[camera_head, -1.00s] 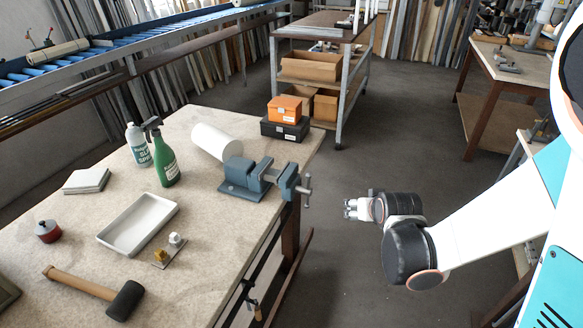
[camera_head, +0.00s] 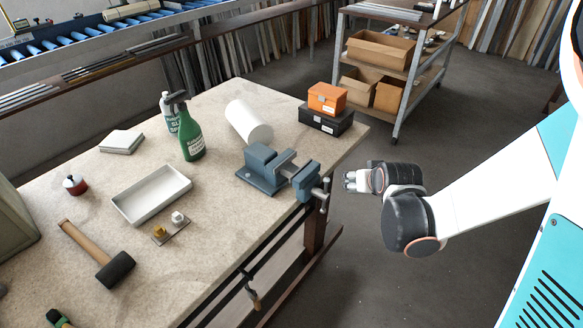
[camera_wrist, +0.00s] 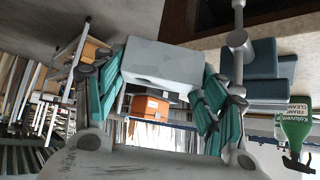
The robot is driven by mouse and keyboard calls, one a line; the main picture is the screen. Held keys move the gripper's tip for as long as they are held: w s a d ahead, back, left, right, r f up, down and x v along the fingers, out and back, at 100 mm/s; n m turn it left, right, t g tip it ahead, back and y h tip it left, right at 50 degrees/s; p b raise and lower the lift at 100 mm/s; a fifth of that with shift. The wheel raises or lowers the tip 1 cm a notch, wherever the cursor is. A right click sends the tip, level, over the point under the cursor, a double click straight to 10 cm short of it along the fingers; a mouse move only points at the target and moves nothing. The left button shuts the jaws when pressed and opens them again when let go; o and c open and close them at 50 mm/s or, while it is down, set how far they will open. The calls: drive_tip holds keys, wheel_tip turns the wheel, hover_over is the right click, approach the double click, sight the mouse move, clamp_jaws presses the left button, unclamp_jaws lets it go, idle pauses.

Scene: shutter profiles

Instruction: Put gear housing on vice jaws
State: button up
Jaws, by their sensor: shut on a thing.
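The vice (camera_head: 275,170) is blue-grey and sits on the bench's right edge. A gap shows between its jaws, with nothing in it. My gripper (camera_head: 349,181) is to the right of the vice, out over the floor beyond the bench edge. In the wrist view my gripper (camera_wrist: 163,85) is shut on a light grey block, which I take as the gear housing (camera_wrist: 165,62); its teal-padded fingers are on either side of it. The vice also shows in the wrist view (camera_wrist: 262,68), to the right of the housing and apart from it. The housing is hard to make out in the head view.
The bench (camera_head: 225,225) carries a white roll (camera_head: 249,121), a green spray bottle (camera_head: 190,135), a white tray (camera_head: 152,196) and a mallet (camera_head: 115,268). Orange (camera_head: 327,97) and black (camera_head: 326,120) boxes stand behind the vice. The vice handle (camera_head: 325,195) sticks out past the bench edge.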

drive_tip(key=w+a+r+n+y+p, duration=0.1)
drive_tip(key=w+a+r+n+y, duration=0.2)
drive_tip(key=w+a+r, duration=0.3)
wheel_tip(320, 180, up, 2)
drive_tip(key=shift+a+n+g+p, duration=0.4)
drive_tip(key=shift+a+n, duration=0.4)
drive_tip(key=shift+a, duration=0.45)
drive_tip(key=shift+o, duration=0.2)
drive_tip(key=w+a+r+n+g+y+p, duration=0.1)
drive_tip(key=w+a+r+n+g+y, duration=0.1)
drive_tip(key=a+r+n, duration=0.3)
drive_tip(key=a+r+y, duration=0.1)
drive_tip(key=a+r, duration=0.3)
drive_tip(key=r, duration=0.3)
drive_tip(key=shift+a+g+y, duration=0.3)
drive_tip(key=shift+a, duration=0.05)
drive_tip(key=shift+w+a+f, duration=0.1)
drive_tip(key=shift+f, duration=0.15)
wheel_tip(320, 180, down, 19)
drive_tip(key=b, duration=0.5)
drive_tip(key=shift+f+b, duration=0.15)
drive_tip(key=shift+b, duration=0.25)
drive_tip(key=shift+c, duration=0.2)
drive_tip(key=shift+o, duration=0.2)
